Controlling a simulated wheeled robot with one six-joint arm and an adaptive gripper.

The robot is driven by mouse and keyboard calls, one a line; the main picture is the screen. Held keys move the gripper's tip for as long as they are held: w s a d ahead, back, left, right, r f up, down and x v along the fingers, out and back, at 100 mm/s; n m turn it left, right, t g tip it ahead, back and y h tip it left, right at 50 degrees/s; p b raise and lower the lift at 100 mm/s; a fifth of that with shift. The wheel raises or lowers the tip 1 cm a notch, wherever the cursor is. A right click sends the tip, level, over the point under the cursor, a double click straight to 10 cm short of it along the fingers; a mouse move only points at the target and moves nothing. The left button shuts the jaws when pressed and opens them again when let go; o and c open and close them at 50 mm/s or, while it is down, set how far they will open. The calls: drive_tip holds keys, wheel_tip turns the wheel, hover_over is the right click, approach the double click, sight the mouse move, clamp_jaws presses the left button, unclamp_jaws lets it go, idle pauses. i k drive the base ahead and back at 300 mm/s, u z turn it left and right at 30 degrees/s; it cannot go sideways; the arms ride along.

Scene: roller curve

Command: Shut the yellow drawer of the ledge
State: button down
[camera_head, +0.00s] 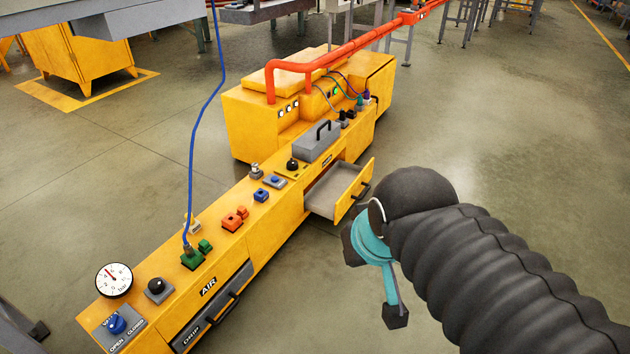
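The yellow ledge (262,232) runs diagonally from the lower left to the middle of the head view. Its yellow drawer (351,192) is pulled out on the right side, with a grey inside and a dark handle (361,191) on its front. The drawer looks empty. My gripper (371,284) is in front of the drawer, to its lower right in the picture, with teal fingers and dark tips. The two tips appear spread apart with nothing between them. My black-sleeved arm comes in from the lower right. No contact with the drawer shows.
A gauge (114,280), knobs, coloured connectors and a grey lidded box (317,140) sit on top. A blue hose (191,150) hangs over it. Floor to the right is clear.

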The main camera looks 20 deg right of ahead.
sight(335, 192)
drive_tip(key=z, duration=0.05)
drive_tip(key=i, duration=1.3)
drive_tip(key=z, duration=0.35)
